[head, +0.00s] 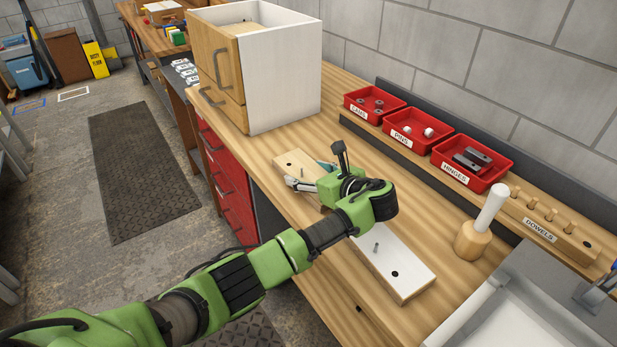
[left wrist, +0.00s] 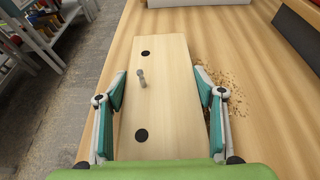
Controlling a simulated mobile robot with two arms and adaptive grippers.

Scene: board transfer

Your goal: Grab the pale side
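A pale wooden side panel (head: 288,160) lies flat on the bench, partly hidden by my left gripper in the head view. In the left wrist view the pale panel (left wrist: 165,110) shows two dark holes and a small grey pin standing up. My left gripper (left wrist: 161,78) is open, with one teal finger along each long edge. Its fingertips are very near the edges; I cannot tell if they touch. In the head view the left gripper (head: 312,178) is low over the panel. A white panel (head: 410,268) with a pin and a dark hole lies nearer. My right gripper is not in view.
A cabinet (head: 285,80) stands behind the pale panel. A mallet (head: 474,241) stands upright near the dowel rack (head: 570,246). A pale tray (head: 470,316) is at front right.

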